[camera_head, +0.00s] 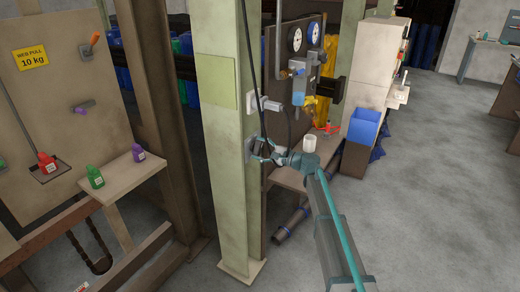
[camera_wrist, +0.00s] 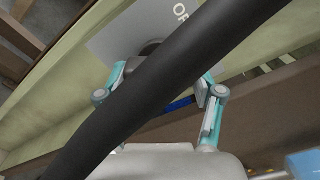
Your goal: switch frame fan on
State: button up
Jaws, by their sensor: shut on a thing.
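A small grey switch plate (camera_head: 250,145) is on the side of the pale green post (camera_head: 222,130). In the wrist view the plate (camera_wrist: 112,42) carries printed letters, of which "OF" shows, and a dark round knob (camera_wrist: 150,46) shows partly. My gripper (camera_head: 258,148) is at the plate, its teal fingers on both sides of the knob. In the wrist view my gripper (camera_wrist: 162,80) is shut on the knob. A thick black cable (camera_wrist: 165,85) crosses in front of it and hides much of the knob, so its turned position cannot be told.
Black cables (camera_head: 243,50) hang along the post, close to my gripper. A socket box (camera_head: 251,102) with a grey plug sits above. A bench to the right bears a white cup (camera_head: 310,143); a blue bin (camera_head: 364,125) stands beyond. Floor at right is free.

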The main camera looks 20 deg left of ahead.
dwell(0.3)
jog(key=o, duration=1.1)
jog(key=shift+o, duration=0.2)
jog(key=shift+d, duration=0.15)
jog(key=v, duration=1.1)
jog(key=shift+s+d, duration=0.15)
jog(key=shift+d, duration=0.2)
